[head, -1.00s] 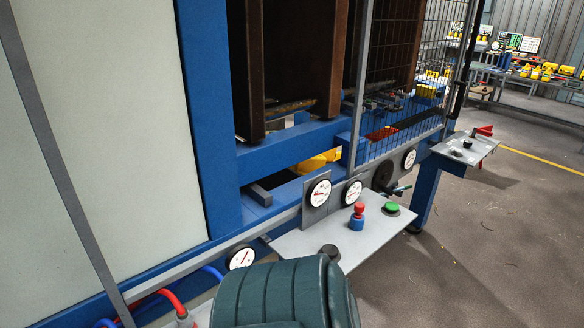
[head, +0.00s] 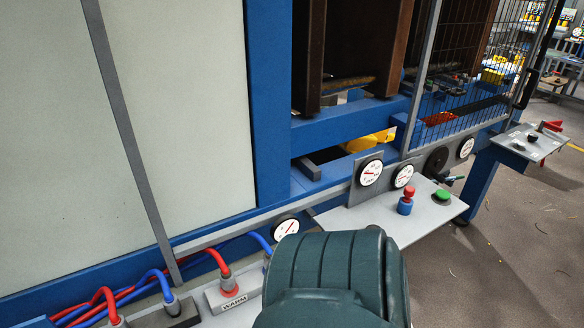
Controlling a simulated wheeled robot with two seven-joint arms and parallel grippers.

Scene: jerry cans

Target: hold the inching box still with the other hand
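I cannot pick out the inching box for certain. A grey control shelf (head: 340,217) sticks out from the blue machine frame. On it stand a red knob on a blue body (head: 406,203) and a green button (head: 442,196). A dark green ribbed part, probably my own arm, fills the bottom middle and covers the near part of the shelf. Neither of my grippers shows, so I cannot see what they touch.
Round gauges (head: 370,172) line the machine's lower rail. Red and blue hoses (head: 223,262) run at the lower left, beside a block labelled WARM (head: 231,297). A wire mesh guard (head: 455,75) stands above. A second shelf (head: 533,140) is at right, with open floor (head: 520,250) below it.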

